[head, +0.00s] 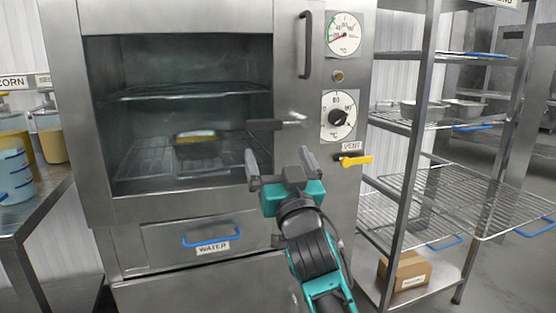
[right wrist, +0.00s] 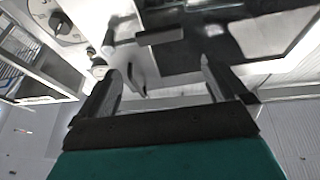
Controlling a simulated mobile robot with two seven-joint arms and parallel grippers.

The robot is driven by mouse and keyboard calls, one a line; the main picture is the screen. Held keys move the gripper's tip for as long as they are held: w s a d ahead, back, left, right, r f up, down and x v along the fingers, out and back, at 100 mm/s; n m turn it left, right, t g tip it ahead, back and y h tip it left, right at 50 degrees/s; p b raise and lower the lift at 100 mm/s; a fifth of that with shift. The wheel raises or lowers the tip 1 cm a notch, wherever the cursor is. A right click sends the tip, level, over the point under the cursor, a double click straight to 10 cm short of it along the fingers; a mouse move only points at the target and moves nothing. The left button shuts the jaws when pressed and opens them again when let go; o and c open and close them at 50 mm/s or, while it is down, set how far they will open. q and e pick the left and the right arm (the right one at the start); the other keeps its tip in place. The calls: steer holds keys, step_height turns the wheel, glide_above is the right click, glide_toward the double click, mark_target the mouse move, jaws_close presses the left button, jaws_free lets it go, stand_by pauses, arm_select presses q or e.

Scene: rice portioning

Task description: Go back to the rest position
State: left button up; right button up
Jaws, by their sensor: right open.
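In the right wrist view the open fingers (right wrist: 160,85) also show, empty, with the cabinet's dial (right wrist: 62,25) beyond. My left gripper is not in the head view.
A dark pan with yellow content (head: 198,145) stands on a rack inside the oven chamber. A yellow vent lever (head: 355,160) and the blue water drawer handle (head: 212,240) are near my arm. A wire shelf unit (head: 420,130) stands at right, a counter (head: 38,215) at left.

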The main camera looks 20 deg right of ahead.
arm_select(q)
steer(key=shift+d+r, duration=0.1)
arm_select(e)
steer(key=shift+f, duration=0.1)
steer(key=s+f+n+g+y+p, duration=0.1)
steer(key=s+f+g+p, duration=0.2)
steer(key=f, duration=0.6)
steer(key=s+f+n+g+y+p, duration=0.1)
steer(key=s+f+g+p, duration=0.15)
steer(key=f, duration=0.55)
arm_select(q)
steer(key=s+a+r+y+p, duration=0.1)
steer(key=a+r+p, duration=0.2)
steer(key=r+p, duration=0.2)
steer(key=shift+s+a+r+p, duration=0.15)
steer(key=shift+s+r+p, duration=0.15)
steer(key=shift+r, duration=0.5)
arm_select(e)
steer(key=s+d+f+g, duration=0.1)
steer(key=s+f+g, duration=0.2)
steer(key=s+f, duration=0.4)
steer(key=s+d+f+n+g, duration=0.1)
steer(key=s+f+g, duration=0.2)
steer(key=s+f, duration=0.5)
steer(key=s, duration=0.6)
steer(key=shift+f, duration=0.3)
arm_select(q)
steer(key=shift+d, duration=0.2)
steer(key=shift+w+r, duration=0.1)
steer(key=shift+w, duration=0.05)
